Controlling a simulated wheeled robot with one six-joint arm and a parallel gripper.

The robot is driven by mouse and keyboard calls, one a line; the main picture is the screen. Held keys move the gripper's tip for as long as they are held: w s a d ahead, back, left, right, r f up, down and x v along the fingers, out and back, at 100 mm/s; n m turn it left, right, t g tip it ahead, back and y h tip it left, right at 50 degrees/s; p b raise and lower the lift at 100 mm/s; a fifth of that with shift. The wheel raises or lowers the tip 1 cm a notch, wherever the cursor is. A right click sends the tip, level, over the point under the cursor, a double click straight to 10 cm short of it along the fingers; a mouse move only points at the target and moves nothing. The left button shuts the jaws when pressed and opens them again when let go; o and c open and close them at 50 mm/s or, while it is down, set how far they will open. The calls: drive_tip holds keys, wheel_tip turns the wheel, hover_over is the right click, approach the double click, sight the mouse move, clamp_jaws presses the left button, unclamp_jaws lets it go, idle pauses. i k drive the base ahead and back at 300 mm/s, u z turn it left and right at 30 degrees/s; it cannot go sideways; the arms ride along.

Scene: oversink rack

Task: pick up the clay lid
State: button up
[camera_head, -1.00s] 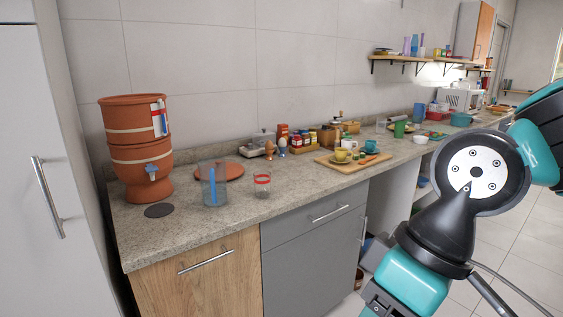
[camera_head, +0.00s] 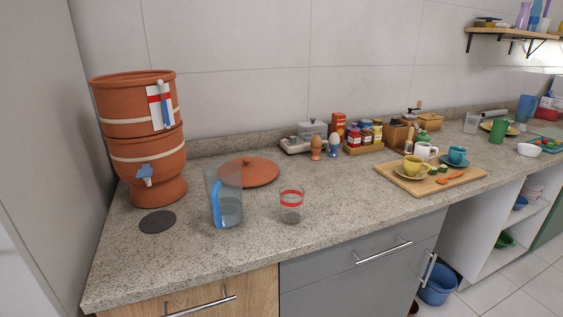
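The clay lid (camera_head: 249,171) is a round terracotta disc with a small knob on top. It lies on the speckled stone counter, behind a clear pitcher and to the right of the clay water filter (camera_head: 140,135). The pitcher hides part of its left front edge. The clay filter is two stacked terracotta sections with pale bands, a blue tap and an open top. My gripper is not in view.
The clear pitcher (camera_head: 230,205) with a blue handle and a red-banded glass (camera_head: 291,206) stand in front of the lid. A dark round disc (camera_head: 158,221) lies before the filter. Egg cups (camera_head: 316,149) and a wooden tray (camera_head: 398,183) are farther right.

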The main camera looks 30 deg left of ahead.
sight(256, 171)
drive_tip(key=u, duration=0.15)
drive_tip(key=i, duration=0.8)
drive_tip(key=u, duration=0.95)
drive_tip(key=i, duration=0.55)
drive_tip(key=u, duration=0.5)
